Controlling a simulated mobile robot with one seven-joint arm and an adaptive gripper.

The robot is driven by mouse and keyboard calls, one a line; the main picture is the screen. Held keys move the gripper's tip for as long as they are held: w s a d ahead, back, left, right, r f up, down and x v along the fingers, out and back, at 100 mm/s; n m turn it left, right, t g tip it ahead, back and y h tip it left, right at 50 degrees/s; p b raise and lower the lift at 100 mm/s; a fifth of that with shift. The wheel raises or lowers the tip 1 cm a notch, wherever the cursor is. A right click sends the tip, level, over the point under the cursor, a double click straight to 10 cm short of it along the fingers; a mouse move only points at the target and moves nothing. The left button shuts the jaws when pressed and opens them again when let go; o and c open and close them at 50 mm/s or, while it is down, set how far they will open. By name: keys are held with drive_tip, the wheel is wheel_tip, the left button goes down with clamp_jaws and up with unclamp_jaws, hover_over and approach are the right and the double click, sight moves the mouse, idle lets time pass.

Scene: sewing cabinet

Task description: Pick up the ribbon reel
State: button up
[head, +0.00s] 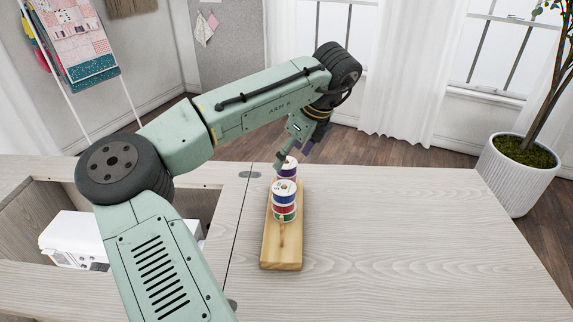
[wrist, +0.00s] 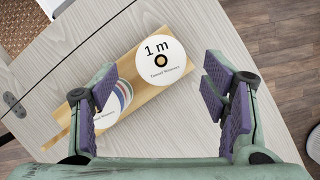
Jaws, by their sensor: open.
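Ribbon reels with white round tops stand on a wooden board. In the head view, the nearer stack (head: 284,198) has blue, red and green bands. A purple-banded reel (head: 287,169) stands behind it, partly hidden by my gripper (head: 291,157). In the wrist view, a larger-looking white reel top marked "1 m" (wrist: 160,58) lies ahead between the lines of my fingers. A banded stack (wrist: 113,104) lies left of it, partly behind the left finger. My gripper (wrist: 160,92) is open, with purple pads apart and nothing between them, above the board.
The wooden board (head: 279,256) lies on the pale cabinet top (head: 400,235), which is clear to the right. A white machine (head: 75,238) sits in the recess at left. A potted plant (head: 515,175) stands beyond the right edge.

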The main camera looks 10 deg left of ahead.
sight(288, 163)
drive_tip(key=shift+x, duration=1.75)
drive_tip(key=shift+c, duration=0.2)
drive_tip(key=c, duration=1.1)
